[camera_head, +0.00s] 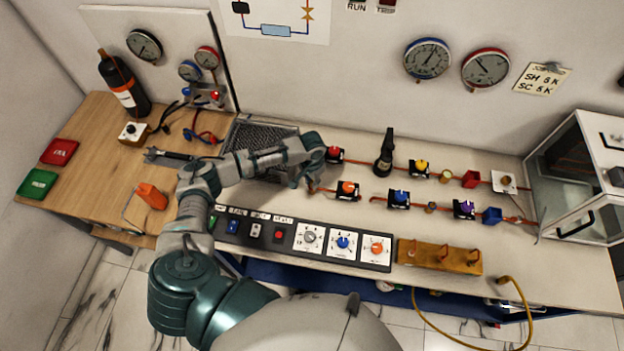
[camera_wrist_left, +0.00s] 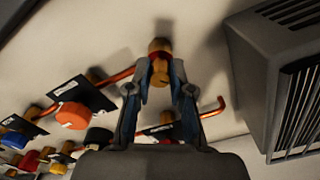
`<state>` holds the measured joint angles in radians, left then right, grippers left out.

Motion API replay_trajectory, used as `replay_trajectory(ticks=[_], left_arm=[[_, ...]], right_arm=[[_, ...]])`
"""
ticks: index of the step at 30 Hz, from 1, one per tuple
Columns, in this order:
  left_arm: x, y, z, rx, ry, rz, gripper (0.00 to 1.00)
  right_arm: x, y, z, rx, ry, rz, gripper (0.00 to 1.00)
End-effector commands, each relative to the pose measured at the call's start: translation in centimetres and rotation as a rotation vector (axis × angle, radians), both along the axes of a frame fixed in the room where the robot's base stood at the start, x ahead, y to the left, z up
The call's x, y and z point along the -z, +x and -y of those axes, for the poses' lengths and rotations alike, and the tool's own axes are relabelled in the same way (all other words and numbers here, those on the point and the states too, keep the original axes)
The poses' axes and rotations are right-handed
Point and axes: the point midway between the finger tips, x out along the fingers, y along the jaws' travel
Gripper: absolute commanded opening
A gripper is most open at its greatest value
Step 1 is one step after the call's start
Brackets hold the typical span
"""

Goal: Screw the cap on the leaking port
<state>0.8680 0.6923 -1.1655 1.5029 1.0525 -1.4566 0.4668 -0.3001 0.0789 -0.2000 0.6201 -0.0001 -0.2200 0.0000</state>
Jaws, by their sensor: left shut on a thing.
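My left gripper (camera_head: 308,180) reaches over the left end of the pipework in the head view. In the left wrist view its two fingers (camera_wrist_left: 160,78) are shut on a small brass cap (camera_wrist_left: 160,48), with a red-orange band between the fingertips. A copper pipe (camera_wrist_left: 122,75) from the orange-knobbed valve (camera_wrist_left: 74,115) runs to the same spot. The port there is hidden by the cap and fingers, so I cannot tell whether the cap is seated or threaded. My right gripper is in neither view.
A second pipe (camera_wrist_left: 213,107) ends in an upturned bend right of the fingers. A dark vented box (camera_head: 258,145) stands close to the left. Several valves and a black upright tool (camera_head: 384,153) stand to the right. A control panel (camera_head: 300,237) lines the front.

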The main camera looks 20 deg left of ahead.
Motion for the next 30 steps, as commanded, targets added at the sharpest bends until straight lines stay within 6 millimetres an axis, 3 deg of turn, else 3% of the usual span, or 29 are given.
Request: replay_trajectory(ticks=[7,20,30], left_arm=[[0.1,-0.2,0.1,0.197,-0.002,-0.005,0.00],[0.2,-0.3,0.2,0.260,-0.003,-0.007,0.00],[0.3,-0.4,0.2,0.645,-0.007,-0.010,0.00]], right_arm=[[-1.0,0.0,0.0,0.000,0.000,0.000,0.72],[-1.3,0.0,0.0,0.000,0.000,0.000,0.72],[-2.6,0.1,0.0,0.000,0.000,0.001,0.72]])
